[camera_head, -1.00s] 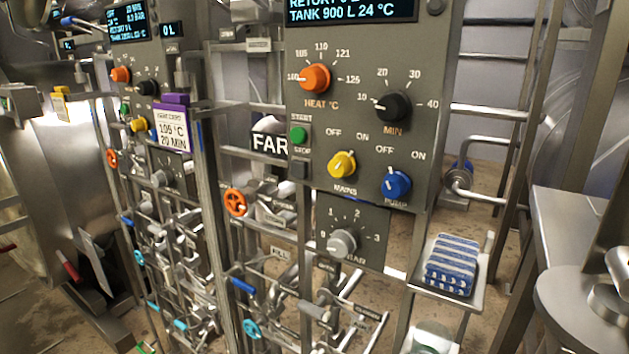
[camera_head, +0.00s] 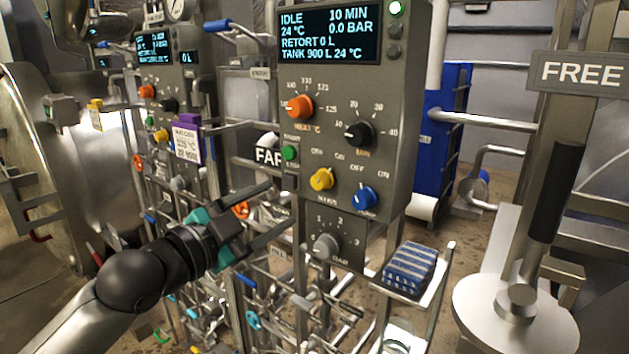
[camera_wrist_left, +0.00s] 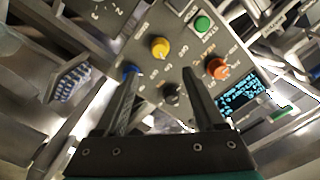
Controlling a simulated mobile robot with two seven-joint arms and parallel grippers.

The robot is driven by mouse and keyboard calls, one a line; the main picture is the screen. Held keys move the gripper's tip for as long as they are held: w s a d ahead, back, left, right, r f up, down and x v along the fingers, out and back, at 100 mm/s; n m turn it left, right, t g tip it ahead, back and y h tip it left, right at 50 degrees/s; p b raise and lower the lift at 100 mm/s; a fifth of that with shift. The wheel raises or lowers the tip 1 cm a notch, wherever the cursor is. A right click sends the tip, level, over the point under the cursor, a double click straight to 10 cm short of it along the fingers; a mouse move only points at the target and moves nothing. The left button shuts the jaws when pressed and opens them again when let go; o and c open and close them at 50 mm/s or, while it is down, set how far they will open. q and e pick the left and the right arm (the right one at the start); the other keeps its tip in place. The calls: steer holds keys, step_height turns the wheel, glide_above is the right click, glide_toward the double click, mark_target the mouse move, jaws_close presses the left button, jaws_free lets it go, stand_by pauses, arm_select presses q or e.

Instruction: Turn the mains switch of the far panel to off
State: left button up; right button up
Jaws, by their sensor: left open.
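The far panel (camera_head: 405,100) is a grey box with a lit display, beside a partly hidden "FAR" sign (camera_head: 268,156). Its yellow mains switch (camera_head: 321,179) sits low on the panel, left of the blue pump knob (camera_head: 364,197). Its pointer seems to lean towards ON, but it is small. My left gripper (camera_head: 281,207) is open and empty, below and left of the yellow switch, apart from it. In the left wrist view the yellow switch (camera_wrist_left: 159,47) lies beyond the open fingers (camera_wrist_left: 160,85). My right gripper is not in view.
An orange heat knob (camera_head: 299,106), black minutes knob (camera_head: 359,134), green start button (camera_head: 290,153) and grey bar knob (camera_head: 326,246) surround the switch. Striped cloth (camera_head: 410,268) lies on a shelf below. Another panel with a purple-topped card (camera_head: 187,142) stands left. A "FREE" sign (camera_head: 580,75) is at right.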

mark_target(317, 183)
arm_select(q)
steer(key=p+x, duration=0.1)
steer(key=x, duration=1.2)
steer(key=shift+d, duration=0.15)
jaws_close()
stand_by(0.3)
